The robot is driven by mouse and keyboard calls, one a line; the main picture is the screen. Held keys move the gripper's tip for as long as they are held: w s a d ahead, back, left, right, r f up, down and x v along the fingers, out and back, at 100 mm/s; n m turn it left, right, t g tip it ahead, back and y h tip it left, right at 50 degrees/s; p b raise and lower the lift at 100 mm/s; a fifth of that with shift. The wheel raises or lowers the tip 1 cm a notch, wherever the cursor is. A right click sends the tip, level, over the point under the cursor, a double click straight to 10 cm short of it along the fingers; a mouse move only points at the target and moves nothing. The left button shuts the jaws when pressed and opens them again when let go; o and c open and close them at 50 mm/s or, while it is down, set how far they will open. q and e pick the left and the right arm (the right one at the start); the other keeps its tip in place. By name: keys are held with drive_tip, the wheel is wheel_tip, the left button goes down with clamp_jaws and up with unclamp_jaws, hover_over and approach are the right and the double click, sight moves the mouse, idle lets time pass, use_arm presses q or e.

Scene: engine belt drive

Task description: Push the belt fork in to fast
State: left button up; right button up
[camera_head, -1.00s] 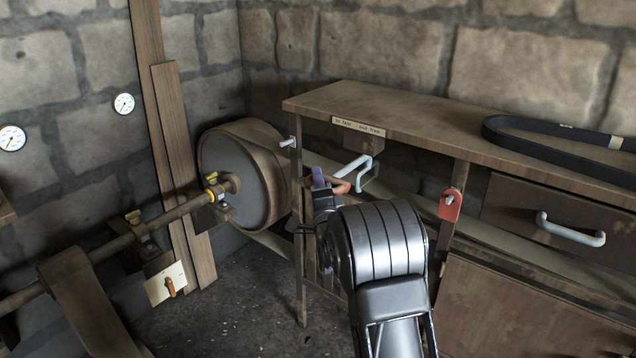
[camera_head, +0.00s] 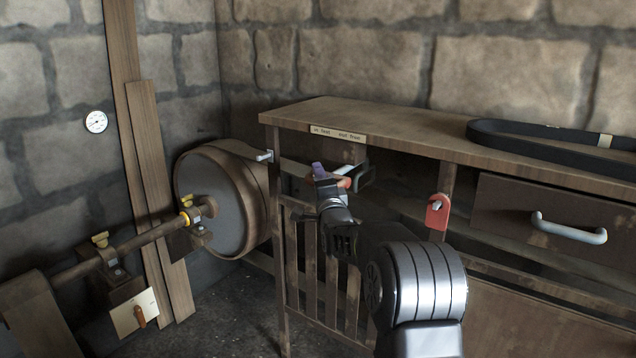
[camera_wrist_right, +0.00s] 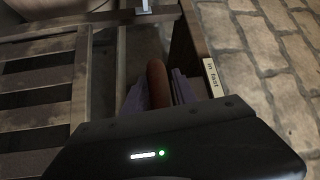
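The belt fork (camera_head: 361,176) sits under the bench top, its grey prongs in shadow, with a reddish-brown handle (camera_head: 343,182) at its left end. In the right wrist view the handle (camera_wrist_right: 157,84) is a rounded brown rod. My right gripper (camera_head: 320,172) has its purple fingers on either side of the handle, close against it, and looks shut on it. A label plate (camera_head: 338,133) on the bench edge is above the fork; in the right wrist view the label (camera_wrist_right: 211,78) reads "in fast". My left gripper is not in view.
The wooden bench (camera_head: 400,136) carries a loose black belt (camera_head: 520,130) on top. A large drum pulley (camera_head: 222,200) stands left of it on a shaft. A red tag (camera_head: 437,212) hangs on a bench post, near my right forearm. A slatted frame (camera_head: 318,275) is below the gripper.

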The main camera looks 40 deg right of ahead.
drive_tip(key=shift+o, duration=1.2)
drive_tip(key=shift+r, duration=0.35)
drive_tip(key=shift+d+f, duration=0.1)
drive_tip(key=shift+f, duration=0.1)
drive_tip(key=v, duration=0.8)
